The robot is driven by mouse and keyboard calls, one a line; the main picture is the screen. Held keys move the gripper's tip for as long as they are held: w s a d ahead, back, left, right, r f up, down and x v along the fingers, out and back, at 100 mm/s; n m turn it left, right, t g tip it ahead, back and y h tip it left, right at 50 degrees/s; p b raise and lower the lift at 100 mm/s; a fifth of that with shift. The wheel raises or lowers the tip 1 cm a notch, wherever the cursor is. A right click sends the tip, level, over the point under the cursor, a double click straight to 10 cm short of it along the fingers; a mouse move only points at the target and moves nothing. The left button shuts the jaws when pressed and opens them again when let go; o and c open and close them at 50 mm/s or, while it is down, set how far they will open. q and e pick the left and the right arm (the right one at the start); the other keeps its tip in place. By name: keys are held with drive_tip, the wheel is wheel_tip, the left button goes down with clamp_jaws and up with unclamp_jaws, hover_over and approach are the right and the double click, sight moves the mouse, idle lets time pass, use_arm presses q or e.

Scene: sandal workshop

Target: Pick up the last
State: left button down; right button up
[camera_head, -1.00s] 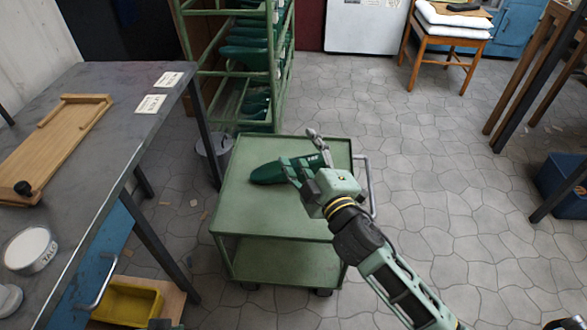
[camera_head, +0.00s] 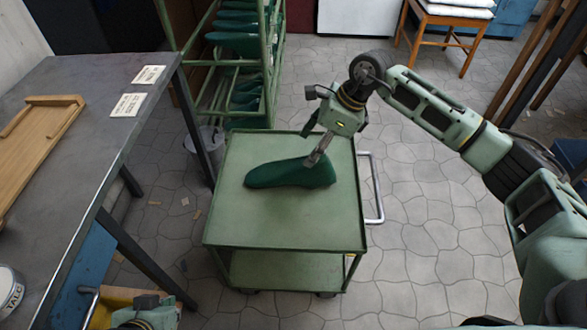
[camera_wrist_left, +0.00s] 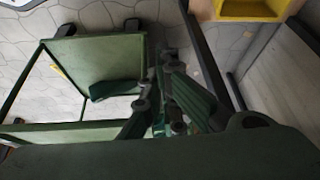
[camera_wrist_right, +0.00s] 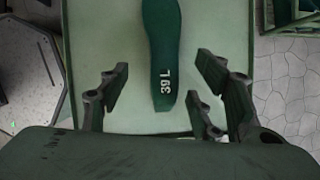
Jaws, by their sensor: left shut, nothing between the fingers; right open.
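The last (camera_head: 290,174) is a dark green foot-shaped form lying on the top of the green cart (camera_head: 228,222). In the right wrist view the last (camera_wrist_right: 163,48) bears the white mark "39 L". My right gripper (camera_head: 314,161) is open above the heel part, at the right end of the last, its fingers pointing down. In the right wrist view the fingers (camera_wrist_right: 160,88) stand apart on either side of the marked end, with no visible grip. My left gripper shows partly at the lower left edge and in the left wrist view (camera_wrist_left: 160,118); it is shut and empty.
A workbench (camera_head: 75,160) with a wooden board (camera_head: 40,135) and label cards (camera_head: 128,104) stands at left. A green rack (camera_head: 270,60) with more green lasts is behind the cart. The cart's metal handle (camera_head: 376,190) is at its right. Floor is clear to the right.

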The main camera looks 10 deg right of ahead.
sight(291, 178)
drive_tip(key=shift+d+f, duration=0.3)
drive_tip(key=x, duration=0.2)
drive_tip(key=shift+w+f+b, duration=0.1)
drive_tip(key=shift+f+b, duration=0.25)
drive_tip(key=x, duration=0.2)
drive_tip(key=b+x, duration=0.1)
drive_tip(key=x, duration=0.1)
drive_tip(key=shift+d, duration=0.25)
drive_tip(key=shift+w+a+f, duration=0.1)
drive_tip(key=shift+a+f, duration=0.05)
drive_tip(key=shift+f, duration=0.15)
use_arm(q)
drive_tip(key=w+d+r+t+h, duration=0.1)
drive_tip(key=w+d+r+t, duration=0.2)
drive_tip(key=w, duration=0.6)
drive_tip(key=shift+r+t, duration=0.95)
drive_tip(key=shift+t, duration=0.05)
use_arm(e)
drive_tip(key=shift+c, duration=0.5)
drive_tip(key=shift+r, duration=0.1)
drive_tip(key=c, duration=1.2)
